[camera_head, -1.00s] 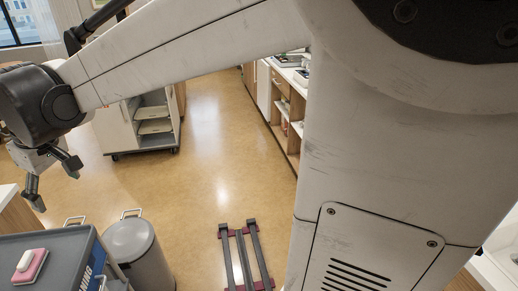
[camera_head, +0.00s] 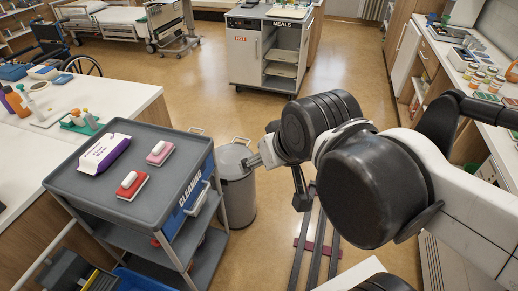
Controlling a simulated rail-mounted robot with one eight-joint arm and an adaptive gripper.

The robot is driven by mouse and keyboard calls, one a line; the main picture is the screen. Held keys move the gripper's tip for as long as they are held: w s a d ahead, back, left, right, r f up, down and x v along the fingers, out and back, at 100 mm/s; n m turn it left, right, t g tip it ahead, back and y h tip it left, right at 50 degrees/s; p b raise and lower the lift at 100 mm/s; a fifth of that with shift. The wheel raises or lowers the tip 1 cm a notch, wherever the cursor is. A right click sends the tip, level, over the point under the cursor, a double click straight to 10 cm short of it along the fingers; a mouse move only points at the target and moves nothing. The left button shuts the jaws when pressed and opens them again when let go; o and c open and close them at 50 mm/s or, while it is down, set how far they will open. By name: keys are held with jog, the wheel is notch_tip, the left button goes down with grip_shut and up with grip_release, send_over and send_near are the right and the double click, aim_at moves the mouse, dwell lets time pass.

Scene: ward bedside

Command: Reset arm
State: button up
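My arm is folded at the right of the head view, with its dark joints in front. My gripper (camera_head: 277,181) hangs in front of the grey bin (camera_head: 237,184), to the right of the cleaning cart. Its two dark fingers are spread apart, and nothing shows between them. I cannot tell how far it is from the bin. Part of the gripper body is hidden behind the dark joints.
A meals cart (camera_head: 243,60) stands behind. Counters (camera_head: 60,145) line the left and right (camera_head: 455,60). Floor rails (camera_head: 318,240) run below my arm.

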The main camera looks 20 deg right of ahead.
jog(key=shift+f, duration=0.1)
notch_tip(320, 180, down, 7)
jog(key=b, duration=0.7)
dwell(0.7)
